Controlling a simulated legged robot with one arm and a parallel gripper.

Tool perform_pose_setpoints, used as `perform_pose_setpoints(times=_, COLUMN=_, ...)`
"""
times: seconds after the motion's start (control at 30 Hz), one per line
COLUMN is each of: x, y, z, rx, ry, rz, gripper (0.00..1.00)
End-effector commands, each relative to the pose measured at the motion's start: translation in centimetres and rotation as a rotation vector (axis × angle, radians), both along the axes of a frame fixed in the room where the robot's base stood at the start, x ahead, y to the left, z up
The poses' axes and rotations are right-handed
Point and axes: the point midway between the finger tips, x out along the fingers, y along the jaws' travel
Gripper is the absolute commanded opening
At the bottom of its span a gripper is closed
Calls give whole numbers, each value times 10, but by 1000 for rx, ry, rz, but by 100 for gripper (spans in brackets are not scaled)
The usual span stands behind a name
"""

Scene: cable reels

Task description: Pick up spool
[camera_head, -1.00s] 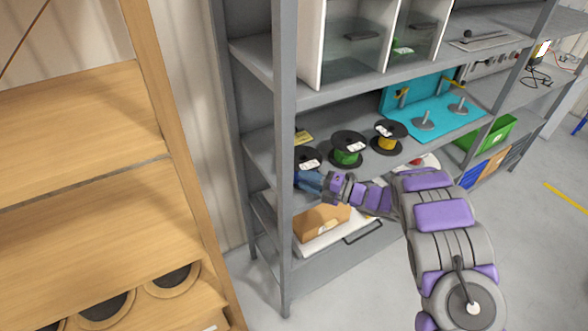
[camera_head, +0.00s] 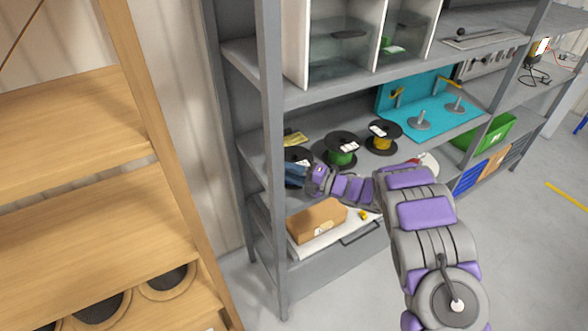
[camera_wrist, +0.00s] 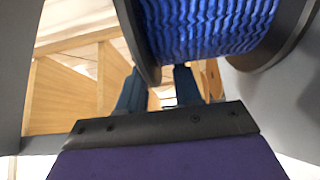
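The spool (camera_wrist: 205,25) at my gripper has blue cable between dark flanges and fills the top of the wrist view. In the head view its black flange (camera_head: 298,153) shows at the left end of the middle shelf, partly hidden by the shelf post and my gripper. My gripper (camera_wrist: 160,88) is open, its two blue fingers apart just below the spool. The lower edge of the left flange shows near the gap between the fingers; I cannot tell whether they touch. In the head view my gripper (camera_head: 295,174) reaches in at the shelf's front edge.
A green spool (camera_head: 341,158) and a yellow spool (camera_head: 382,143) stand to the right on the same shelf (camera_head: 362,166). A grey post (camera_head: 272,200) stands close left of my gripper. A cardboard box (camera_head: 316,219) lies below. Wooden shelving (camera_head: 90,190) stands at left.

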Motion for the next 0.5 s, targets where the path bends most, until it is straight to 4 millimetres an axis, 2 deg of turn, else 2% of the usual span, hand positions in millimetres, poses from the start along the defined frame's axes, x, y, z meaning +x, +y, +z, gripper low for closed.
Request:
perform_pose_setpoints(times=0.07, x=0, y=2, z=0, rx=-2, ry=0, rz=0, gripper=26)
perform_pose_setpoints(times=0.33, x=0, y=19, z=-3, rx=-16, ry=-1, rz=3, gripper=0)
perform_pose_setpoints(times=0.5, x=0, y=15, z=-4, rx=-14, ry=1, rz=3, gripper=0)
